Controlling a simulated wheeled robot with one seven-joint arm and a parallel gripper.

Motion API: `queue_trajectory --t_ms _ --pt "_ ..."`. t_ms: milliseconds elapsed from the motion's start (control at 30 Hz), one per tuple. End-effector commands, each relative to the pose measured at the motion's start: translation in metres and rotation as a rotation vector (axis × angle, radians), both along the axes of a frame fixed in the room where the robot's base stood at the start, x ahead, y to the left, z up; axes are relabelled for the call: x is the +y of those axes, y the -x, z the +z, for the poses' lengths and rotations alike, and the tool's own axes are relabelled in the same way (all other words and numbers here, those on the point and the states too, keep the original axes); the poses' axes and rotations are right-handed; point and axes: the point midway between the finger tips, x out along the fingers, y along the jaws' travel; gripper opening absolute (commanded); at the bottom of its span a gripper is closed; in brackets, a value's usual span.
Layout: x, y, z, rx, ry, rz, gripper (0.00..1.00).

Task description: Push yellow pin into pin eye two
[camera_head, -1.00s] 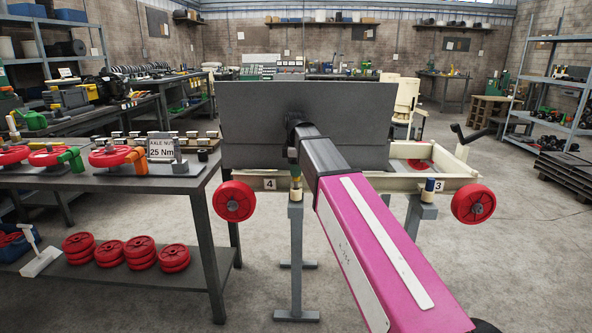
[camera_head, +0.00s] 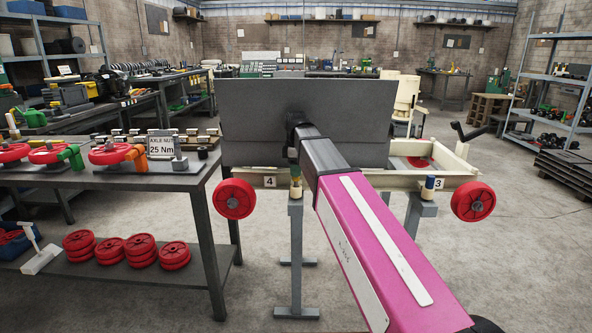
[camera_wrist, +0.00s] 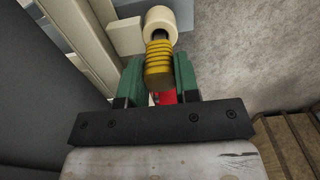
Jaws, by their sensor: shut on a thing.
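In the wrist view my gripper (camera_wrist: 158,72) has its two green fingers shut on the yellow pin's ribbed grip (camera_wrist: 158,58). Just beyond the grip is a cream ring-shaped eye (camera_wrist: 161,18), fixed to a cream rail. A short dark piece shows between grip and eye, in line with the eye's opening. I cannot tell how deep the pin sits in it. A red part (camera_wrist: 166,97) shows behind the grip, between the fingers. In the head view my gripper, the yellow pin and this eye are hidden behind my arm and a dark grey panel (camera_head: 250,120).
The cream cart frame (camera_head: 330,180) has red wheels (camera_head: 234,199) and stands on grey supports (camera_head: 296,250). Labels 4 (camera_head: 269,182) and 3 (camera_head: 438,183) mark its near corners; a blue-topped pin (camera_head: 430,183) stands by 3. A dark bench (camera_head: 110,178) fills the left. Floor at right is clear.

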Motion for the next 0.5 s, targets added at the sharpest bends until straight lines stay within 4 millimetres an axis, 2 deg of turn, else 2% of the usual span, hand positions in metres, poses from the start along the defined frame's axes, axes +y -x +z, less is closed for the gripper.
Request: queue_trajectory --t_ms 500 --pt "0.0 0.0 -0.0061 0.0 0.0 0.0 0.0"
